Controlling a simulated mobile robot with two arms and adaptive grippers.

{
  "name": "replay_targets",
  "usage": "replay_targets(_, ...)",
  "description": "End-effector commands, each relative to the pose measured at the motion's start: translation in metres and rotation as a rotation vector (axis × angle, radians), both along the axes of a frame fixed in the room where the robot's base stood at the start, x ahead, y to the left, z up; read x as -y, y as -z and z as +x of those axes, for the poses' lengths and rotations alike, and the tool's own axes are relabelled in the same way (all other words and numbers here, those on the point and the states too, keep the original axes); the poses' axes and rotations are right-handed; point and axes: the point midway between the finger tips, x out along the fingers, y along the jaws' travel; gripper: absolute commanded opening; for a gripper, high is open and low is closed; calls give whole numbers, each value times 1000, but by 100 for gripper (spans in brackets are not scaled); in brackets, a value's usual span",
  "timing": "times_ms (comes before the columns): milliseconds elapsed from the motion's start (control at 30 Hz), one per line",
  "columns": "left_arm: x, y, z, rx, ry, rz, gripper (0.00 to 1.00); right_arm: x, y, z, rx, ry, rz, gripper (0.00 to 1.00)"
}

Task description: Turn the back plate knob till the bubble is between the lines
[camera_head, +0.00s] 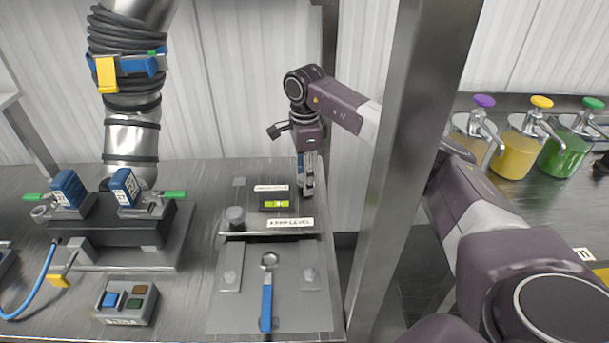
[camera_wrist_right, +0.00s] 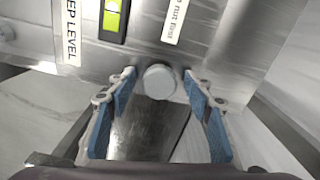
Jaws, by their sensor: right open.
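The metal plate (camera_head: 245,230) on the bench carries a "KEEP LEVEL" label. A yellow-green vial (camera_head: 276,204) is set in a dark block on it, and shows in the right wrist view (camera_wrist_right: 112,20) with a paler patch near the top; I cannot tell whether the bubble lies between the lines. A round grey knob (camera_wrist_right: 159,82) stands at the plate's edge in the wrist view; my gripper hides it in the head view. My right gripper (camera_head: 307,188) is open, its blue-padded fingertips (camera_wrist_right: 159,80) on either side of this knob, with gaps. My left gripper is out of view.
Another grey knob (camera_head: 235,216) stands at the plate's front left. A steel post (camera_head: 410,150) rises beside my right arm. Pump jars (camera_head: 514,155) stand at right.

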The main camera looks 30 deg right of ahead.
Motion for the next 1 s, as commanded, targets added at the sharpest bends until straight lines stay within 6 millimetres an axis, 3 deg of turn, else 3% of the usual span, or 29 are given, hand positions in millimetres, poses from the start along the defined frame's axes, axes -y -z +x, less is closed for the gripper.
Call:
replay_targets(100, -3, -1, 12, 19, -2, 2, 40, 0, 2, 0, 1, 0, 0, 47)
replay_targets(267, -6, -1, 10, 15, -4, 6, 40, 0, 2, 0, 1, 0, 0, 46)
replay_targets(633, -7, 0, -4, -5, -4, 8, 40, 0, 2, 0, 1, 0, 0, 5)
replay_targets(1000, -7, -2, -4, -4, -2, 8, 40, 0, 1, 1, 2, 63, -1, 5)
